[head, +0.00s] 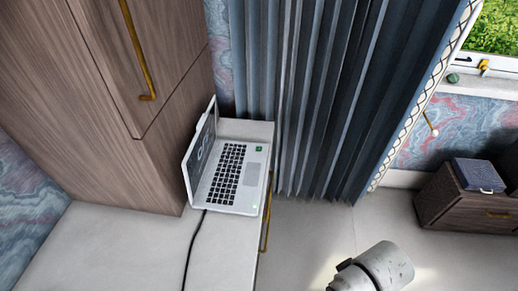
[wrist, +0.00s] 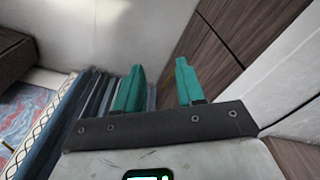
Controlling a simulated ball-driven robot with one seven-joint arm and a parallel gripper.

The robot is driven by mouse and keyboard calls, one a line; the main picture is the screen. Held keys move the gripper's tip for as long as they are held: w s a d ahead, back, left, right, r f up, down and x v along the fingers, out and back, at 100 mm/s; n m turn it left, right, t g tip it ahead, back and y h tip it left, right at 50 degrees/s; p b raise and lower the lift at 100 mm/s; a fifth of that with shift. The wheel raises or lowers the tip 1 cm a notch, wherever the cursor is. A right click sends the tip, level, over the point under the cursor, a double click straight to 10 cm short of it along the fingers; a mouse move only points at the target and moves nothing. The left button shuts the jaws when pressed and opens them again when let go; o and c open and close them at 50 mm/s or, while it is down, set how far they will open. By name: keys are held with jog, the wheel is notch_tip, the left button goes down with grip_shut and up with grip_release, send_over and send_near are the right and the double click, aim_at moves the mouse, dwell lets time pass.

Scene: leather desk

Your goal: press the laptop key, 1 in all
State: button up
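An open silver laptop (head: 238,178) sits on the pale desk top in the head view, its lit screen (head: 203,143) at its left side. Its black keyboard (head: 226,174) faces up, with a small green mark near one corner. No single key stands out clearly at this size. My gripper (wrist: 158,90) shows in the wrist view with two teal fingers spread apart and nothing between them. The laptop is not in the wrist view. In the head view a part of my arm is at the bottom right, well apart from the laptop; the fingers are not visible there.
A tall wooden cabinet (head: 140,120) stands right behind the laptop's screen. A black cable (head: 194,245) runs over the desk (head: 120,250). Blue curtains (head: 320,90) hang beyond the desk. A low drawer unit (head: 465,198) with a blue box (head: 478,174) stands at right. Open floor lies between.

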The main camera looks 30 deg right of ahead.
grip_shut()
dwell(0.8)
